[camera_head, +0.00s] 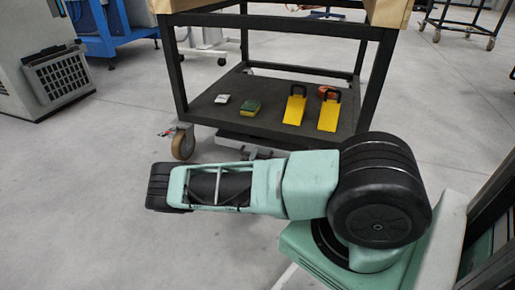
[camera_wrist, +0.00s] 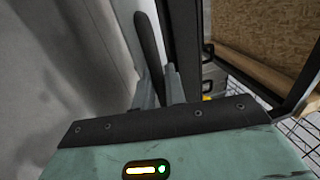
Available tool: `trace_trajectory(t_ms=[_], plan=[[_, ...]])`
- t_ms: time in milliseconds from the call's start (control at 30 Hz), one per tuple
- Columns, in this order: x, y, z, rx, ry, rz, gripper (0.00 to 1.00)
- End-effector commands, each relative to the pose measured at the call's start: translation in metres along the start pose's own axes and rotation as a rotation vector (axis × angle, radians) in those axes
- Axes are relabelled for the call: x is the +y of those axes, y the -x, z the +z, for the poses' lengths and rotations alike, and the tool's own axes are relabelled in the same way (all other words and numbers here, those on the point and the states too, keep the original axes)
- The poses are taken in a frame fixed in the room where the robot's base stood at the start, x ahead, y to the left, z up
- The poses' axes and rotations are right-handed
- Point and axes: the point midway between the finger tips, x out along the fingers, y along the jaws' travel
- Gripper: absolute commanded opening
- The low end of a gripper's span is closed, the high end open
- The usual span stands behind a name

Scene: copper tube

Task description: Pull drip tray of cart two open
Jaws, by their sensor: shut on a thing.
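The cart (camera_head: 180,85) has a black frame and a dark lower shelf. A thin grey edge, apparently the drip tray (camera_head: 232,137), shows just under that shelf's front. In the wrist view a pale grey panel (camera_wrist: 98,28), apparently the tray, runs beside a dark upright bar, apparently its handle (camera_wrist: 148,40). My gripper (camera_wrist: 160,85) has its two grey fingers shut on this handle. In the head view my arm reaches low in front of the cart and largely hides my gripper and the tray's right part. How far the tray is out, I cannot tell.
On the lower shelf (camera_head: 205,112) lie two yellow wedges (camera_head: 294,108), a green-and-yellow block (camera_head: 250,107) and a small white item (camera_head: 222,99). A caster (camera_head: 183,143) stands at the cart's front left corner. A grey cabinet (camera_head: 30,60) stands far left; floor between is clear.

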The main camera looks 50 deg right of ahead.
Motion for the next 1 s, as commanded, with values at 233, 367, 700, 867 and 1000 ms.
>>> trace_trajectory(t_ms=[233,367,700,867,1000], plan=[[-0.020,0.083,0.001,-0.006,0.001,0.003,0.00],[-0.028,0.127,0.001,-0.005,0.000,0.004,0.00],[-0.043,0.216,0.000,-0.002,0.000,0.003,0.00],[-0.047,0.239,-0.001,0.000,0.002,0.002,0.00],[-0.049,0.250,-0.001,0.002,0.001,0.003,0.00]])
